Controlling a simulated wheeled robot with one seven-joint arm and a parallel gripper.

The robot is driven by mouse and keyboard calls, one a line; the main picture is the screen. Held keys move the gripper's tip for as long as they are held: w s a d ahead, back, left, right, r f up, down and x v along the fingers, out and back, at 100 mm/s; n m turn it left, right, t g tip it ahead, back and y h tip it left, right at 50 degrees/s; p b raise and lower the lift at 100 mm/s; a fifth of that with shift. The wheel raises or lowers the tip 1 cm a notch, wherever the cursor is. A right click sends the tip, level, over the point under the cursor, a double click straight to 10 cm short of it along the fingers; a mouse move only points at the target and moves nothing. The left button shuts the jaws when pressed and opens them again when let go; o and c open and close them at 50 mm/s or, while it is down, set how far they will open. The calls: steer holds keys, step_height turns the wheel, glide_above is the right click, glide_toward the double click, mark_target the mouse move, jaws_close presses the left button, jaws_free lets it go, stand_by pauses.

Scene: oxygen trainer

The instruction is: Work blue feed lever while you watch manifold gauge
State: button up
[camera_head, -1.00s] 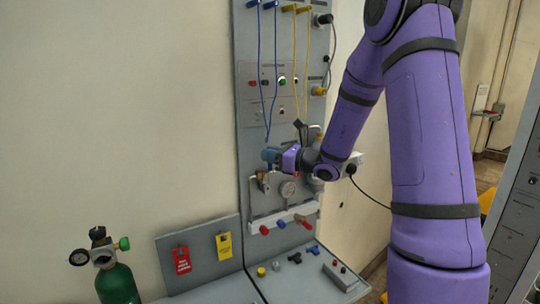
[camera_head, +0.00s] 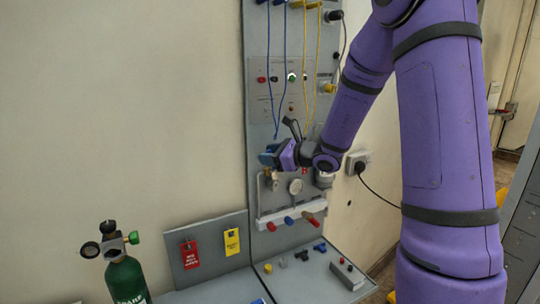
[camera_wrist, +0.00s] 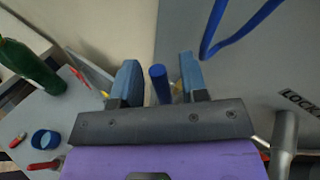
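My gripper (camera_head: 266,158) is at the upper left of the manifold, just above a brass fitting (camera_head: 269,177) in the head view. In the wrist view my gripper (camera_wrist: 158,72) has its two blue-grey fingers apart. A blue rod-like handle (camera_wrist: 160,86), which looks like the blue feed lever, stands between them with a gap visible on each side. In the head view my gripper hides this lever. The round, pale manifold gauge (camera_head: 295,186) is right of and below my gripper. It faces the head camera, but its needle is too small to read.
Blue hoses (camera_head: 271,95) hang close above my gripper; one also shows in the wrist view (camera_wrist: 215,28). Below the gauge is a white rail (camera_head: 263,222) with red and blue handles. A green cylinder (camera_head: 126,280) stands left, beside red (camera_head: 189,255) and yellow (camera_head: 232,242) tags.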

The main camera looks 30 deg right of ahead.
steer(key=v, duration=1.1)
steer(key=shift+w, duration=0.1)
stand_by(6.8)
